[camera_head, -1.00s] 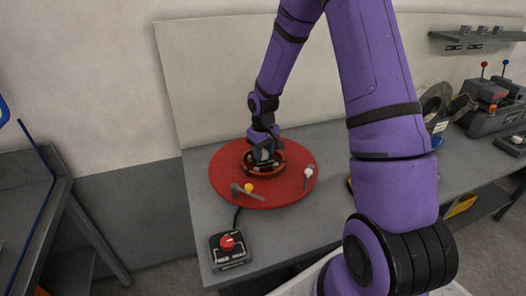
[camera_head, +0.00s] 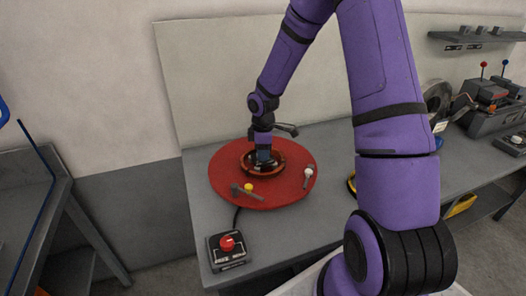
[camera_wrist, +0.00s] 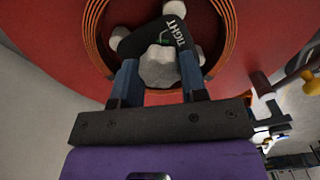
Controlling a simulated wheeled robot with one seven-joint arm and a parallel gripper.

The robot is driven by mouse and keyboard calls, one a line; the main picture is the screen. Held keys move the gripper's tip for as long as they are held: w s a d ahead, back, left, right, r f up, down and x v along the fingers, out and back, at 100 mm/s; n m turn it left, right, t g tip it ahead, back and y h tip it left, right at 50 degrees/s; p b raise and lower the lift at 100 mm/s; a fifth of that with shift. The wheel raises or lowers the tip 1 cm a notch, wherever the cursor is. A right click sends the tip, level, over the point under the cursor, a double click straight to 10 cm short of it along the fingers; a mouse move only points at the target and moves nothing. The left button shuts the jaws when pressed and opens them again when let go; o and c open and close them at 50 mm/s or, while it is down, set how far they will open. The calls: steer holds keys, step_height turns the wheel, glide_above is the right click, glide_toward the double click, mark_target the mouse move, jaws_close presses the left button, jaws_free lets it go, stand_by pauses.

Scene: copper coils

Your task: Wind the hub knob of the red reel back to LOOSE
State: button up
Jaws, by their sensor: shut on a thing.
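The red reel (camera_head: 290,193) lies flat on the grey bench, with a ring of copper coil (camera_head: 279,170) around its hub. The coil and the red disc also show in the wrist view. The hub knob (camera_wrist: 160,68) is pale grey and lobed, at the centre of the coil. A black plate (camera_wrist: 180,36) beside it carries the word TIGHT; no LOOSE mark can be read. My gripper (camera_wrist: 158,75) points down over the hub, its two blue fingers shut on the knob from both sides. In the head view (camera_head: 264,158) the fingers hide most of the knob.
A yellow-knobbed lever (camera_head: 248,188) and a white-knobbed lever (camera_head: 308,173) stand near the disc's rim. A black box with a red button (camera_head: 227,243) sits at the bench's front left. A machine (camera_head: 490,103) stands far right. A backboard (camera_head: 215,80) rises behind the reel.

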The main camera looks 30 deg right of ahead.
steer(key=shift+n, duration=1)
steer(key=o, duration=0.9)
steer(key=shift+r, duration=5.45)
